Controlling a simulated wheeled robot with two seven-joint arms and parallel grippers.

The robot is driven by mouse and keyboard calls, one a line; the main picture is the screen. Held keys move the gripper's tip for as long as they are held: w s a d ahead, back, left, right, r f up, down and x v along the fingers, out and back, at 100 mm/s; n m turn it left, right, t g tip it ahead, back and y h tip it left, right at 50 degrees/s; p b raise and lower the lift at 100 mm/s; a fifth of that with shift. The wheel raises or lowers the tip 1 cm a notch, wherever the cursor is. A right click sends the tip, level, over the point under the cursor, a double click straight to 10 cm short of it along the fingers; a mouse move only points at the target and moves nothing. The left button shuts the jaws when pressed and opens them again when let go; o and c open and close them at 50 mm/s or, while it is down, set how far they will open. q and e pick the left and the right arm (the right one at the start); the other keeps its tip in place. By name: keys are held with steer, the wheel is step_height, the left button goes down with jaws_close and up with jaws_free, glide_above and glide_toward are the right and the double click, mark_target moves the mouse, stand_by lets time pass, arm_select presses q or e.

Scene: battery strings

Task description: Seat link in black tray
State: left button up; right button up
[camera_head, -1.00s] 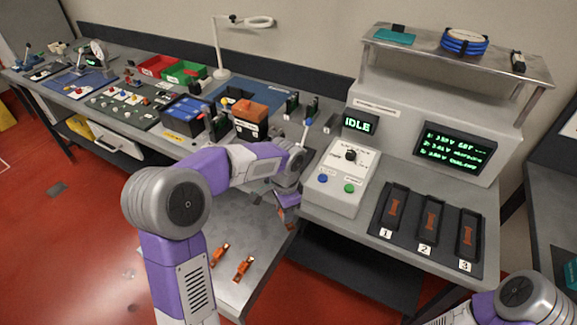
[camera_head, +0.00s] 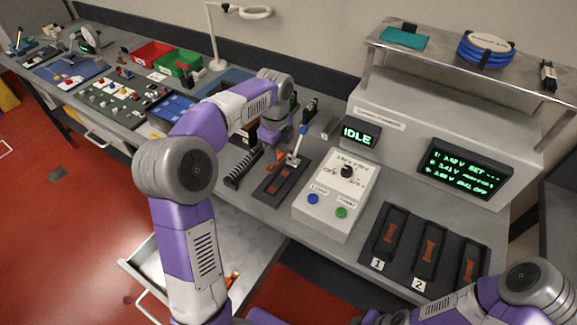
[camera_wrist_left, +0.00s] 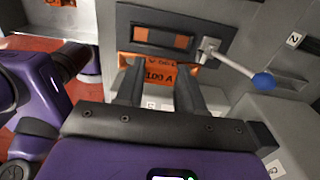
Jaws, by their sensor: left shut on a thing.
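My left gripper (camera_wrist_left: 160,90) is shut on an orange link (camera_wrist_left: 158,70) marked "100 A", seen between its dark fingers in the left wrist view. In the head view the link (camera_head: 274,158) shows beneath my left wrist, near the far end of a black tray (camera_head: 264,196) with a reddish-brown strip inside. A lever with a blue knob (camera_wrist_left: 262,80) stands at the tray's end. My right gripper is out of view.
A control box (camera_head: 330,195) with a dial and buttons stands right of the tray. A black ribbed part (camera_head: 244,168) lies to its left. Numbered black trays (camera_head: 388,236) are farther right. An open drawer (camera_head: 140,262) below holds another orange link (camera_head: 233,279), partly hidden.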

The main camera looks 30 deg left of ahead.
mark_target(279, 181)
arm_select(q)
steer(key=shift+w+f, duration=0.2)
steer(key=shift+w, duration=0.1)
steer(key=f+b, duration=0.1)
steer(key=f, duration=0.2)
steer(key=f+b, duration=0.1)
steer(key=f, duration=0.2)
steer(key=f+b, duration=0.1)
steer(key=f, duration=0.2)
steer(key=shift+s+f, duration=0.15)
steer(key=shift+s, duration=0.1)
steer(key=shift+f, duration=0.1)
steer(key=shift+f, duration=0.15)
steer(key=o, duration=1.1)
step_height(279, 181, up, 12)
steer(key=p, duration=0.3)
steer(key=shift+r, duration=0.25)
